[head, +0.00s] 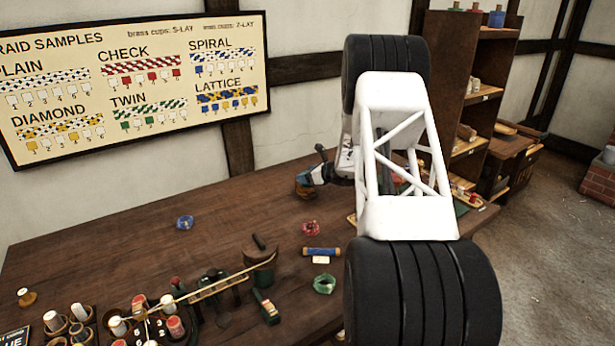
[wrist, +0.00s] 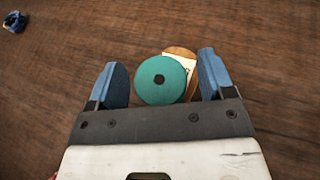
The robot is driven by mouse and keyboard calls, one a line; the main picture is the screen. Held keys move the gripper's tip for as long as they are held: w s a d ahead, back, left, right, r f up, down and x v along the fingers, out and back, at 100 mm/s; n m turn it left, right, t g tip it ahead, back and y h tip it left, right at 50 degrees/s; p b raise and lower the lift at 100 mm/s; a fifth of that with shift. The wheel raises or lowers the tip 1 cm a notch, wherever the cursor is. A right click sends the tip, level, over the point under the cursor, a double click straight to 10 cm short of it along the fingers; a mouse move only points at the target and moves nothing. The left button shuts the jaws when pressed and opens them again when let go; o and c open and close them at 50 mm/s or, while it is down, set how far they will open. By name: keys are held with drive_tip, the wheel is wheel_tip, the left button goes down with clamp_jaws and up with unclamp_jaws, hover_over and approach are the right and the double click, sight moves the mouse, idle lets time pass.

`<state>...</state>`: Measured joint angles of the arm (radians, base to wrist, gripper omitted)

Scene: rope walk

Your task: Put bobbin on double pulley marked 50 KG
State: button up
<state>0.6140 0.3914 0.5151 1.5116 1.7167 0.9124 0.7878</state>
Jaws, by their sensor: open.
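In the wrist view, a round teal bobbin (wrist: 160,80) with a dark centre hole is between the two blue fingertips of my gripper (wrist: 165,82). The fingers are open, with a gap on each side of it. Partly hidden behind the bobbin is an orange-brown wooden piece with a pale label (wrist: 180,62), perhaps the double pulley; its marking is not readable. I cannot tell whether the bobbin rests on it. In the head view, my gripper (head: 312,177) is low over the table's far part, beside a brown wooden piece (head: 304,190).
A blue ring (head: 185,222), a red ring (head: 311,228), a green ring (head: 324,283) and a blue roll (head: 322,252) lie on the dark table (head: 120,245). Several spools (head: 115,325) stand at the front left. A shelf (head: 465,120) stands behind my arm.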

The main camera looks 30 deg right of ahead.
drive_tip(key=v, duration=1.2)
drive_tip(key=shift+r, duration=0.1)
idle(0.4)
drive_tip(key=s+a+r+n+g+y, duration=0.15)
drive_tip(key=a+r+n, duration=0.3)
drive_tip(key=a, duration=0.55)
drive_tip(key=s+a+r+n+g, duration=0.35)
drive_tip(key=a+r, duration=0.25)
drive_tip(key=a, duration=0.3)
drive_tip(key=s+a+r+n+g, duration=0.1)
drive_tip(key=s+a+r+n, duration=0.3)
drive_tip(key=a, duration=0.4)
drive_tip(key=s+a+r+n+g, duration=0.2)
drive_tip(key=s+a+n, duration=0.2)
drive_tip(key=s+a, duration=0.3)
drive_tip(key=s+a+n+h, duration=0.2)
drive_tip(key=s+a+n, duration=0.2)
drive_tip(key=s, duration=0.6)
drive_tip(key=s+a+r+n+g+h, duration=0.1)
drive_tip(key=s+a+n, duration=0.4)
drive_tip(key=s, duration=0.5)
drive_tip(key=s+a+r+n+g+h, duration=0.1)
drive_tip(key=s+a+n+h, duration=0.3)
drive_tip(key=s, duration=0.6)
drive_tip(key=shift+s+a+r+n, duration=0.25)
drive_tip(key=shift+s+a+n, duration=0.25)
drive_tip(key=shift+n, duration=0.6)
